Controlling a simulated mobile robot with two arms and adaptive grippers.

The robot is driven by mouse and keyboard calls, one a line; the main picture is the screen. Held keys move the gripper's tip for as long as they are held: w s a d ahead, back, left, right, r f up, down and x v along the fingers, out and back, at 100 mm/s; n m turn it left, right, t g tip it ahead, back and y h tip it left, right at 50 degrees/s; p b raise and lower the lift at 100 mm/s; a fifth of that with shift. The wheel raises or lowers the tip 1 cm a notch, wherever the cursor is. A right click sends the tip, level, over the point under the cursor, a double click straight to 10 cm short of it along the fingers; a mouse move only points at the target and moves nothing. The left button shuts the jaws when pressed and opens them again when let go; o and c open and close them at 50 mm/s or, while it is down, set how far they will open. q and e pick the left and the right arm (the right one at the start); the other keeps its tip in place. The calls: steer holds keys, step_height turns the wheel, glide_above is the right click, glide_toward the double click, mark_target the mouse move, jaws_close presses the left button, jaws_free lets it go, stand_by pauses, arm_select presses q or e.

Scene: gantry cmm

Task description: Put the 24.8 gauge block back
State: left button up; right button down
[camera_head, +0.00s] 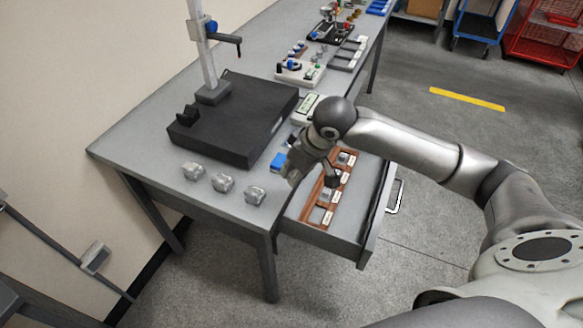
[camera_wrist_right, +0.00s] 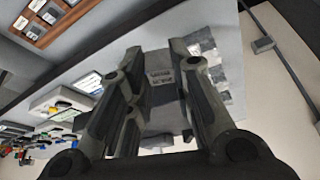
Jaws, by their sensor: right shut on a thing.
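My right gripper (camera_head: 292,178) is over the table's front right corner, beside the open drawer. In the right wrist view its fingers (camera_wrist_right: 158,60) are shut on a small grey block (camera_wrist_right: 160,78) with dark marking, too blurred to read as 24.8. In the head view the hand hides this block. A brown wooden rack (camera_head: 307,211) with pale labels and slots, some holding grey pieces, lies in the open drawer (camera_head: 348,236). The rack also shows at the top left of the right wrist view (camera_wrist_right: 63,25). My left gripper is not in view.
Three silver blocks (camera_head: 222,183) stand on the grey table (camera_head: 150,150) near its front edge. The drawer sticks out right, with a handle (camera_head: 395,196).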

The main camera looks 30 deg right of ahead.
steer(key=d+f+n+b, duration=0.1)
steer(key=d+f+b, duration=0.2)
steer(key=f, duration=0.4)
steer(key=w+d+f+n+b, duration=0.1)
steer(key=d+f+b, duration=0.2)
steer(key=f+b, duration=0.2)
steer(key=d+f+n+y+b, duration=0.1)
steer(key=d+f+b, duration=0.2)
steer(key=f, duration=0.7)
steer(key=shift+w+d+f+n+g+b, duration=0.3)
steer(key=shift+d+f+b, duration=0.1)
steer(key=shift+d, duration=0.1)
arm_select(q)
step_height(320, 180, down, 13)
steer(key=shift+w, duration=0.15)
arm_select(e)
steer(key=shift+f, duration=0.95)
arm_select(q)
steer(key=shift+b, duration=0.35)
arm_select(e)
steer(key=shift+f, duration=0.55)
steer(key=c, duration=0.8)
jaws_free()
arm_select(q)
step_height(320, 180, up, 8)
steer(key=p, duration=0.8)
arm_select(e)
step_height(320, 180, up, 7)
